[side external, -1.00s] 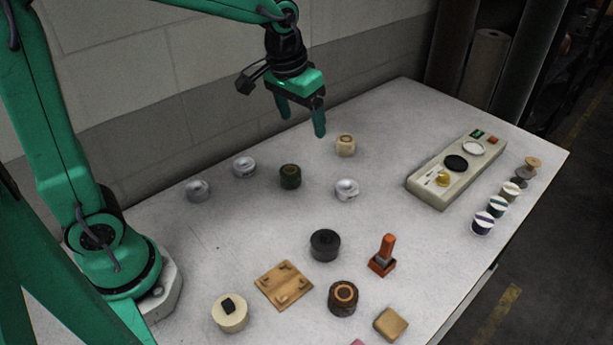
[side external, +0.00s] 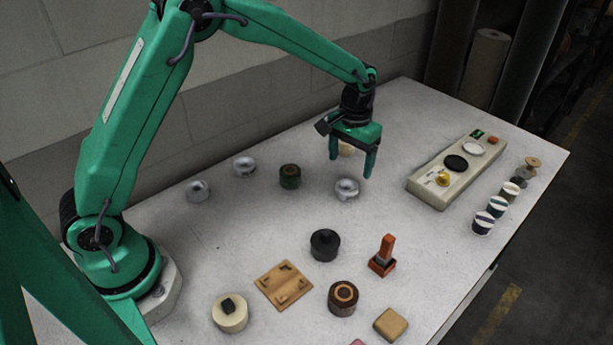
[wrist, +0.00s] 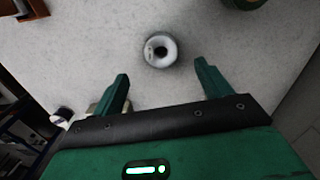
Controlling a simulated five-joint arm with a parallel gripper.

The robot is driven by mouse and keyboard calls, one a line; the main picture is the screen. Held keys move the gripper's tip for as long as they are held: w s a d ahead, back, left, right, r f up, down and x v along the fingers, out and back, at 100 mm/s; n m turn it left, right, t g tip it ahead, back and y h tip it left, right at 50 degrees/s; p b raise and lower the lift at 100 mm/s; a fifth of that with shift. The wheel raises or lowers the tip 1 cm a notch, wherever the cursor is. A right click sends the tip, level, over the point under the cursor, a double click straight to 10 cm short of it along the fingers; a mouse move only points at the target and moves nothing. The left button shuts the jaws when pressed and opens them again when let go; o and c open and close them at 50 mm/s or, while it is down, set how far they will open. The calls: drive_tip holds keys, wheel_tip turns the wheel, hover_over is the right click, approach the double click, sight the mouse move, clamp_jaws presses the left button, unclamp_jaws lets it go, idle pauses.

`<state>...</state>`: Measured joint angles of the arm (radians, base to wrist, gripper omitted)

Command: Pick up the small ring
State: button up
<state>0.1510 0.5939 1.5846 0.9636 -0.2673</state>
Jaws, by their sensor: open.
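Three silvery rings stand on the table: one at the left (side external: 198,190), one at the back (side external: 244,167) and one near the middle (side external: 346,189). I cannot tell for sure from their sizes which is the small ring. My gripper (side external: 351,162) points down, open and empty, above and close to the middle ring. In the wrist view that ring (wrist: 160,49) shows its dark central hole, just beyond the fingertips of my gripper (wrist: 162,72) and roughly centred between them. The fingers look apart from it.
A dark green round block (side external: 290,176) stands left of the middle ring. A beige control panel (side external: 428,190) lies to the right.

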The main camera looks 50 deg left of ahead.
sight(347, 186)
drive_tip(key=shift+f, duration=0.1)
drive_tip(key=shift+a+f, duration=0.1)
drive_tip(key=shift+f, duration=3.7)
drive_tip(key=c, duration=1.1)
